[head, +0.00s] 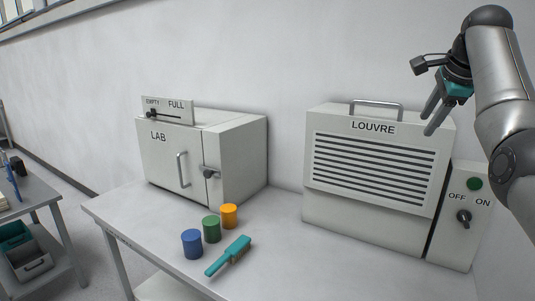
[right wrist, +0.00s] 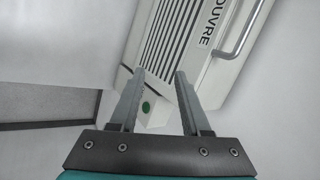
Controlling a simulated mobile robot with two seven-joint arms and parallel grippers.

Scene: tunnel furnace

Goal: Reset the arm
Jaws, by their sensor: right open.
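My right gripper (head: 432,116) is raised in front of the upper right part of the louvre box (head: 322,208) in the head view. In the right wrist view its two fingers (right wrist: 157,92) are spread apart with nothing between them. Beyond the fingers, that view shows the louvre box (right wrist: 226,72), tilted in the picture, with its slats, top handle and a green button (right wrist: 146,107). My left gripper is in neither view.
The table (head: 300,262) holds a lab box (head: 161,162) with a slider on top, blue (head: 192,244), green (head: 211,229) and orange (head: 229,216) cylinders, and a teal brush (head: 229,256). A switch (head: 464,216) sits on the louvre box's right panel. The front middle is clear.

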